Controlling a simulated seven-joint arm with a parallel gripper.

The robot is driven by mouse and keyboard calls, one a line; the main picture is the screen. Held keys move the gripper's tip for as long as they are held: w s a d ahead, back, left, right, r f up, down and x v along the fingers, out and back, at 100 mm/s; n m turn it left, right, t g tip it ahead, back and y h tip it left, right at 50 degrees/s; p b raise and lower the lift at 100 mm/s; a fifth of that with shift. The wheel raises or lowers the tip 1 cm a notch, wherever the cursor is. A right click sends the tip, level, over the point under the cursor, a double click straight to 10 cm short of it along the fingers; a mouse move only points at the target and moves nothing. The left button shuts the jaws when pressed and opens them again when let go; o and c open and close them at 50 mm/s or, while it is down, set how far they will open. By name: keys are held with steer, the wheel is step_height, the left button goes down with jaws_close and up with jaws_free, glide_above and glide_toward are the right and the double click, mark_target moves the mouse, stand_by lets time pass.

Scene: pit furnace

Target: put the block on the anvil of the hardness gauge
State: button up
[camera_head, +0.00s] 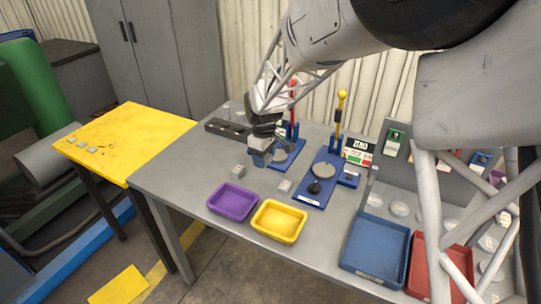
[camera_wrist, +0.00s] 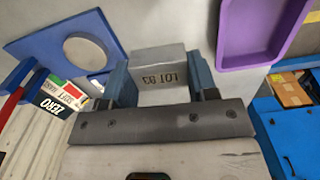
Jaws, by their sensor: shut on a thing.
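My gripper (camera_head: 262,158) is shut on a grey metal block (camera_wrist: 160,66) with dark lettering, held between its blue fingertips in the wrist view. In the head view the fingers largely hide the block. Two blue gauge-like stands are on the grey bench; I cannot tell which is the hardness gauge. One has a red lever (camera_head: 293,98) and a round disc (camera_head: 279,154), just right of my gripper. The other has a yellow lever (camera_head: 340,108), a round grey disc (camera_head: 324,170) and a black knob (camera_head: 314,187). The red-lever stand's blue base (camera_wrist: 38,38) is at left in the wrist view.
A purple tray (camera_head: 232,213) and a yellow tray (camera_head: 279,236) stand at the bench's front. Small blocks (camera_head: 238,171) (camera_head: 286,186) lie behind them. A ZERO sign (camera_head: 360,145) stands near the yellow lever. Blue (camera_head: 375,275) and red bins (camera_head: 420,270) are at right.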

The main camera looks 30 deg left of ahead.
steer(key=shift+n, duration=0.4)
steer(key=d, duration=0.2)
steer(key=d+f, duration=0.1)
steer(key=d, duration=0.5)
steer(key=shift+w+d+f, duration=0.1)
steer(key=shift+w+f, duration=0.15)
steer(key=shift+w, duration=0.1)
glide_above(278, 155)
steer(key=shift+w+f, duration=0.1)
steer(key=shift+f, duration=0.65)
steer(key=shift+f, duration=1.75)
steer(key=shift+f, duration=0.15)
steer(key=o, duration=1.1)
steer(key=shift+o, duration=0.2)
